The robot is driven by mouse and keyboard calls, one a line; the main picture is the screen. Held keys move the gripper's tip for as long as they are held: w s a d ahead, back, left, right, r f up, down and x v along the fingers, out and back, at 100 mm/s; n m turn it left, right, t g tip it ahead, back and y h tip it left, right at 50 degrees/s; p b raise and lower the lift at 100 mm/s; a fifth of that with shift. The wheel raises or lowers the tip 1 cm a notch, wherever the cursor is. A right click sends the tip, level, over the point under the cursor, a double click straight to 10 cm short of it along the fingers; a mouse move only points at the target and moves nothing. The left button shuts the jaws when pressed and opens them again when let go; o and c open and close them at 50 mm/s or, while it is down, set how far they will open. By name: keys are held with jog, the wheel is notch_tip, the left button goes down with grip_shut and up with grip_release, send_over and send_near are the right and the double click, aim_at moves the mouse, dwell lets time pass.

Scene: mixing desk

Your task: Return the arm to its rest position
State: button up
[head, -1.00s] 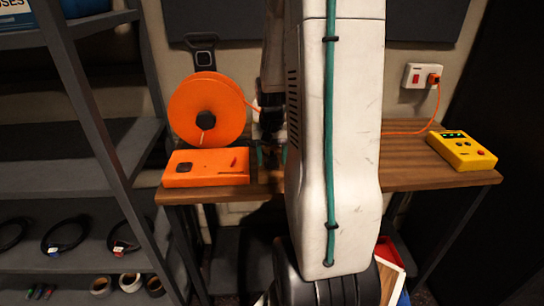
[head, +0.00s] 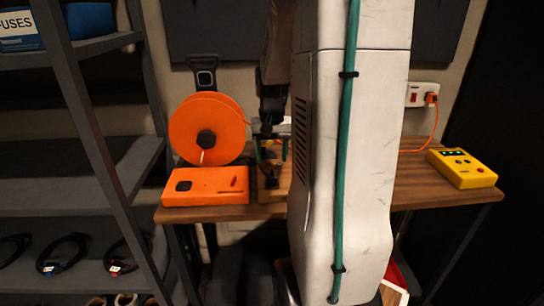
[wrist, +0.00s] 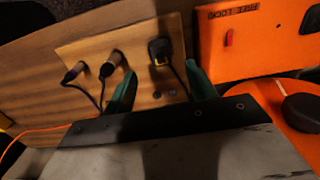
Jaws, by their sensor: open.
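My gripper (head: 271,150) is open above the back of the wooden desk (head: 420,190), right of the orange reel. Its two teal fingers also show in the wrist view (wrist: 161,88), apart, with no object held between them. Beyond the fingertips a pale wooden board (wrist: 100,40) bears a black plug (wrist: 160,50) with a cable and two brown-tipped plugs (wrist: 112,62). In the head view my large white arm link hides much of the desk's middle, and the board is mostly hidden.
An orange box (head: 206,187) and orange cable reel (head: 205,130) stand at the desk's left. A yellow box (head: 461,168) stands at its right end. A wall socket (head: 420,95) holds an orange-corded plug. Dark shelves (head: 70,185) rise on the left.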

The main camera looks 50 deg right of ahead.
dwell(0.3)
jog(key=s+a+r+n, duration=0.3)
jog(key=s+a, duration=0.1)
jog(key=a, duration=0.6)
jog(key=s+a+r+n+t, duration=0.1)
jog(key=s+a+r+n, duration=0.2)
jog(key=a, duration=0.7)
jog(key=s+a+r+n, duration=0.3)
jog(key=s+a+n, duration=0.1)
jog(key=a, duration=0.6)
jog(key=shift+s, duration=0.75)
